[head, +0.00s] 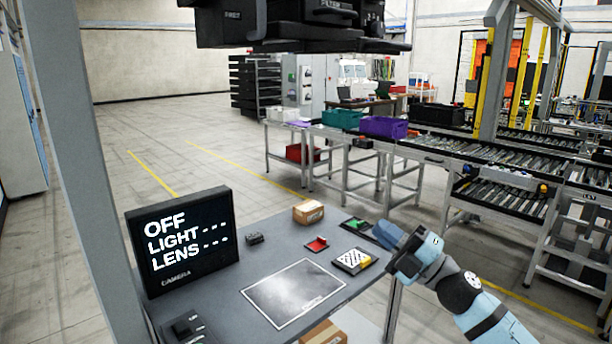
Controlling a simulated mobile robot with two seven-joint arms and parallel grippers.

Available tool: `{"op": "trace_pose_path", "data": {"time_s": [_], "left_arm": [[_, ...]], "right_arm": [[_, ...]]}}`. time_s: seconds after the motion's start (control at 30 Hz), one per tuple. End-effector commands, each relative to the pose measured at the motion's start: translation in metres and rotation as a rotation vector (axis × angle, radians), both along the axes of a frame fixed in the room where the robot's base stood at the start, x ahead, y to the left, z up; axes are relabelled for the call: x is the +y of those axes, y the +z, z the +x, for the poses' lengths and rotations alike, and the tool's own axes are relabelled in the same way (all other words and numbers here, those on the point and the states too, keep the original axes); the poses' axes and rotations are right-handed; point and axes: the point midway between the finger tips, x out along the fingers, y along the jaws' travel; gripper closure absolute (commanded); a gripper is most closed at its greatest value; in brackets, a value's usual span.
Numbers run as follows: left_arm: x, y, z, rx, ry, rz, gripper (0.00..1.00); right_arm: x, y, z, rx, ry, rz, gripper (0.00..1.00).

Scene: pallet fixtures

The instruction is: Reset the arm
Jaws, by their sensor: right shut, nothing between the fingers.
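My right arm (462,292) is light blue and comes in from the lower right. Its gripper (386,236) is shut and empty, held at the right edge of the grey table (222,297). The fingertips are close to a small green and black item (356,225); I cannot tell whether they touch it. My left gripper is not in view.
Black equipment (300,22) hangs above. Roller conveyors (500,148) stand behind at right.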

Motion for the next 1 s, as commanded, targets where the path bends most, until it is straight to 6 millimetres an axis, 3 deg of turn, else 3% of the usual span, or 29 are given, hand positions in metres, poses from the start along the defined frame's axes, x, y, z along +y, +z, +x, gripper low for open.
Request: {"op": "trace_pose_path", "data": {"time_s": [0.03,0.17,0.37,0.47,0.6,0.7,0.8,0.9,1.0], "left_arm": [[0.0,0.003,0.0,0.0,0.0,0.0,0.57],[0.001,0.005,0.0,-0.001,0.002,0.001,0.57],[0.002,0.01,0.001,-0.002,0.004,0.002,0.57],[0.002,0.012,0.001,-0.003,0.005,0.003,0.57],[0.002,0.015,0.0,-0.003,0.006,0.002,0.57],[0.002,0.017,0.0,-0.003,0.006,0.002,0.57],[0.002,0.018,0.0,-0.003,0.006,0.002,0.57],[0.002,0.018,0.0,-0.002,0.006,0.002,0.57],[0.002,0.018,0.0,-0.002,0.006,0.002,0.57]], "right_arm": [[-0.002,-0.03,-0.006,0.1,-0.019,0.069,1.0],[-0.011,-0.1,-0.024,0.34,-0.086,0.229,1.0],[-0.027,-0.214,-0.075,0.732,-0.219,0.444,1.0],[-0.035,-0.271,-0.114,0.935,-0.295,0.536,1.0],[-0.044,-0.344,-0.182,1.218,-0.409,0.651,1.0],[-0.048,-0.383,-0.231,1.393,-0.481,0.713,1.0],[-0.05,-0.409,-0.272,1.522,-0.536,0.757,1.0],[-0.051,-0.424,-0.297,1.602,-0.569,0.784,1.0],[-0.051,-0.43,-0.309,1.635,-0.584,0.794,1.0]]}}
